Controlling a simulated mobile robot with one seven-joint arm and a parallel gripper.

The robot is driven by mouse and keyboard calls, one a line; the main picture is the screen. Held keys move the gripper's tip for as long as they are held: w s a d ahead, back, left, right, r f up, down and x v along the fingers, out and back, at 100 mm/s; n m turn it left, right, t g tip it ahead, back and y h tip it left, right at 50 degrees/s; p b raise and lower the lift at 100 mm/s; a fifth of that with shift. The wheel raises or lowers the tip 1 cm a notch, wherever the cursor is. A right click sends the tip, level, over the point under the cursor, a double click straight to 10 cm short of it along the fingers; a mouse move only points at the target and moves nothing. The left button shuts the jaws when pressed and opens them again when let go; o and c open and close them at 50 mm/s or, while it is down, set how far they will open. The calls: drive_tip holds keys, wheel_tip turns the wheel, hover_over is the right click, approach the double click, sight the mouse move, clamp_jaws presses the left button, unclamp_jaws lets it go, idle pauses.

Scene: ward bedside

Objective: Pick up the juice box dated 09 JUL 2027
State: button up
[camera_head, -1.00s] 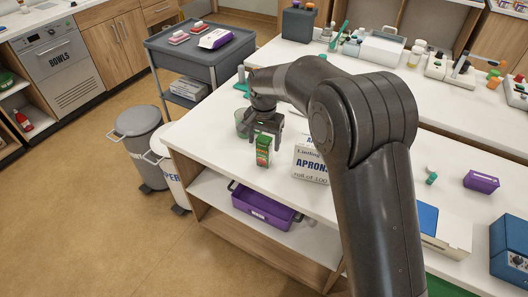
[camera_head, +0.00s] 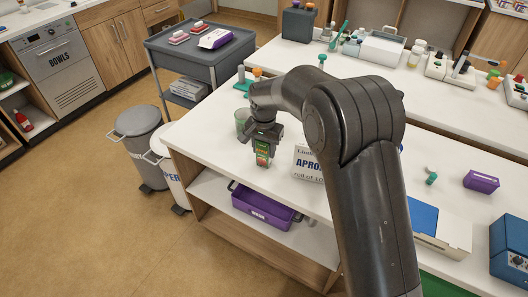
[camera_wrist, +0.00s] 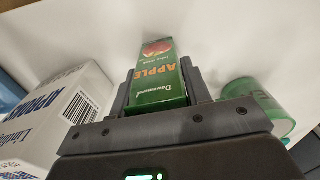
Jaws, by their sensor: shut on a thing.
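A green juice box (camera_head: 262,158) with orange APPLE lettering stands near the left front edge of the white counter, with my gripper (camera_head: 262,146) around it. In the wrist view the juice box (camera_wrist: 158,82) sits between the two dark fingers, which are shut on its sides. Its face also shows a red fruit picture. No date is readable on the visible face. I cannot tell whether its base touches the counter.
A white APRONS box (camera_head: 307,163) stands close to the right, partly behind my arm. A greenish clear cup (camera_head: 242,122) is close behind on the left. The counter's front edge is near, with a purple bin (camera_head: 262,206) on the shelf below.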

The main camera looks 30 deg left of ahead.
drive_tip(key=shift+c, duration=1.2)
